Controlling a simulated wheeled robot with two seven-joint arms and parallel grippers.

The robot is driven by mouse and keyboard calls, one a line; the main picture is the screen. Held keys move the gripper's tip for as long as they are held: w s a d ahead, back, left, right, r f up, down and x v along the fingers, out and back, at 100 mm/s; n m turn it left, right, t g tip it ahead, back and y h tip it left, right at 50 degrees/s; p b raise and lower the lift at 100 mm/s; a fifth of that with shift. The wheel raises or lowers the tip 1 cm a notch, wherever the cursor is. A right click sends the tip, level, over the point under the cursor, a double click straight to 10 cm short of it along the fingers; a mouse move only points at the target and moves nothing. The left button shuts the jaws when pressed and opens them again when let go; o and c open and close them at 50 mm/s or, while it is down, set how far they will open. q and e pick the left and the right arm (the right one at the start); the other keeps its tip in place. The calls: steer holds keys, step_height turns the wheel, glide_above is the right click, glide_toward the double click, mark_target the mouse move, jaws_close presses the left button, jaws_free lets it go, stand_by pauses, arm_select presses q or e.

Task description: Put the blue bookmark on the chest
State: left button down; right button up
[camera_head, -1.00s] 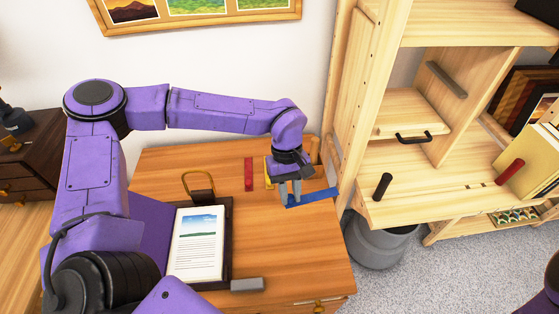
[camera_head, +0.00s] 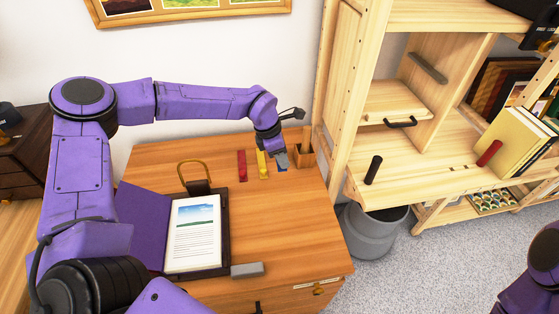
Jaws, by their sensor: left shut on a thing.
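The blue bookmark (camera_head: 282,169) shows only as a small blue piece at the tips of my left gripper (camera_head: 279,160); the rest is hidden behind the fingers. My left gripper is shut on it, low at the back right of the orange-brown wooden chest (camera_head: 285,225). I cannot tell whether the bookmark touches the chest's top. A yellow bookmark (camera_head: 262,165) and a red bookmark (camera_head: 242,166) lie on the top to the left of the gripper. My right gripper is not in view; part of my right arm shows at the lower right.
A wooden holder (camera_head: 305,153) stands just right of the gripper. An open purple-covered book (camera_head: 194,235), a grey block (camera_head: 247,270) and a brass-looped object (camera_head: 197,180) are on the chest. A pale shelf unit (camera_head: 350,100) and grey bin (camera_head: 372,235) stand right. The top's front right is clear.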

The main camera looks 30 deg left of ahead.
arm_select(q)
steer(key=w+f, duration=0.1)
steer(key=f, duration=0.1)
steer(key=w+a+f, duration=0.1)
steer(key=w, duration=0.1)
steer(key=w+a+f, duration=0.1)
steer(key=f, duration=0.1)
steer(key=shift+w+f+p, duration=0.35)
steer(key=shift+w+p, duration=0.05)
steer(key=f, duration=0.1)
steer(key=f+p, duration=0.1)
steer(key=f, duration=0.1)
steer(key=shift+w+a+f+p, duration=0.15)
steer(key=shift+w+p, duration=0.1)
steer(key=shift+p, duration=0.15)
steer(key=shift+f, duration=0.25)
steer(key=shift+f+b, duration=0.1)
steer(key=shift+b, duration=0.25)
steer(key=c, duration=1)
jaws_free()
steer(key=shift+o, duration=0.2)
